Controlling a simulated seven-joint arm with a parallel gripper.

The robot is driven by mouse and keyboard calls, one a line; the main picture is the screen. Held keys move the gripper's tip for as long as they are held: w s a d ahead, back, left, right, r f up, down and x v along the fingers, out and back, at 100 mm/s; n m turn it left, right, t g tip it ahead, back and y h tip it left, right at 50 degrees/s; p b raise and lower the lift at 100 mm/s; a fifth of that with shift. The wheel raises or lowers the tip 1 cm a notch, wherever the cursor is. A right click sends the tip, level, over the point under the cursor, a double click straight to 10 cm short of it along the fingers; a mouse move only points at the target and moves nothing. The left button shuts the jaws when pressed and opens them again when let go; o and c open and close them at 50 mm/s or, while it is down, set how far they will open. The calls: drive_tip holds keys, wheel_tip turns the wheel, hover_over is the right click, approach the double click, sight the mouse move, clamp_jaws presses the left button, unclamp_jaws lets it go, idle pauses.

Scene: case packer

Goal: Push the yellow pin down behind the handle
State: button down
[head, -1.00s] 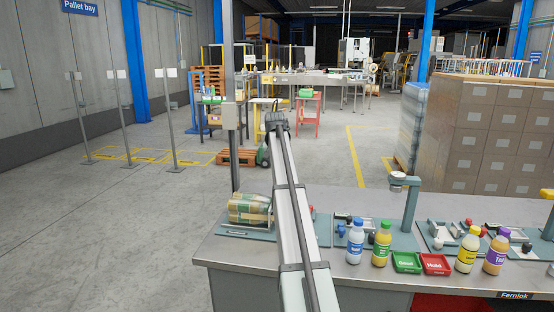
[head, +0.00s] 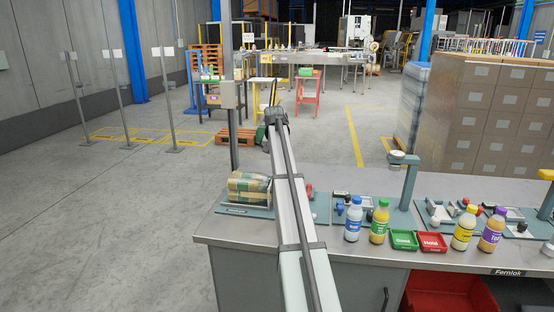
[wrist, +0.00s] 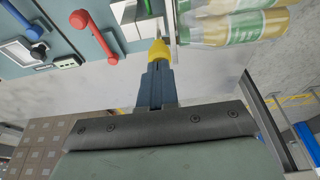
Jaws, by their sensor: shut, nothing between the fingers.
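The yellow pin (wrist: 159,52) shows in the wrist view, directly beyond the fingertips of my gripper (wrist: 158,68). My gripper is shut and holds nothing. Its tips overlap the near end of the pin in the picture and look to be touching it or very close. A red handle bar (wrist: 96,38) with rounded ends lies to the left of the pin on the teal plate. In the head view my own arm hides the gripper and the pin.

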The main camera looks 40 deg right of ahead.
drive_tip(key=shift+f, duration=1.9)
drive_tip(key=shift+s, duration=0.1)
drive_tip(key=shift+a, duration=0.1)
drive_tip(key=shift+r, duration=0.55)
drive_tip(key=v, duration=1.3)
drive_tip(key=shift+w+d+r, duration=0.3)
drive_tip(key=shift+w, duration=0.05)
